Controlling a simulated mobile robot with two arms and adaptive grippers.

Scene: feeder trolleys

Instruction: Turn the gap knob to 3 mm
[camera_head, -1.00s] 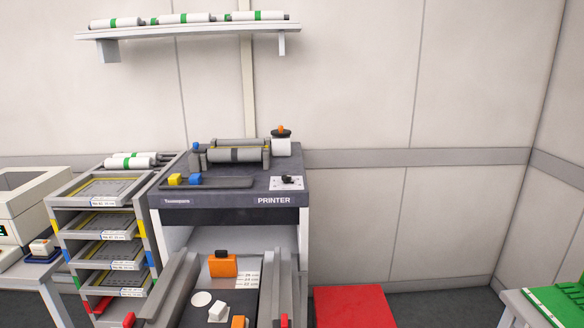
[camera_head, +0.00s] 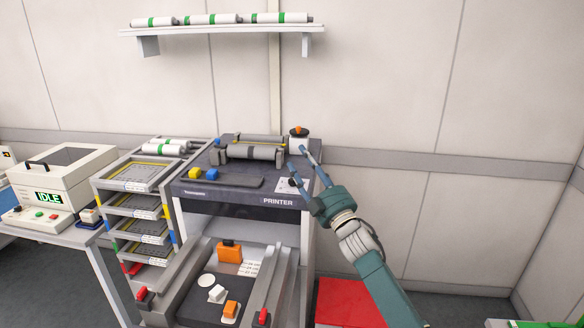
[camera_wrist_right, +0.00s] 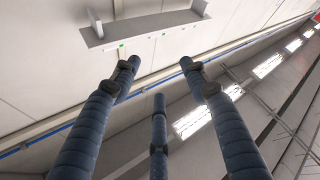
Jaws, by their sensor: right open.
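The printer (camera_head: 235,200) is a dark-topped machine in the middle of the head view. A white plate (camera_head: 282,186) with a small dark knob lies at its front right corner, partly hidden by my fingers. A white container (camera_head: 298,143) with a black and orange top stands at its back right. I cannot read a gap scale on either. My right gripper (camera_head: 297,166) is open and empty, its fingers in front of the printer's right side. In the right wrist view its fingers are spread with nothing between them. My left gripper is not in view.
Rollers (camera_head: 250,152) and yellow and blue blocks sit on the printer top. A tray rack (camera_head: 128,200) and a machine reading IDLE (camera_head: 65,185) stand left. A wall shelf (camera_head: 220,30) is above. A red box (camera_head: 345,303) is on the floor.

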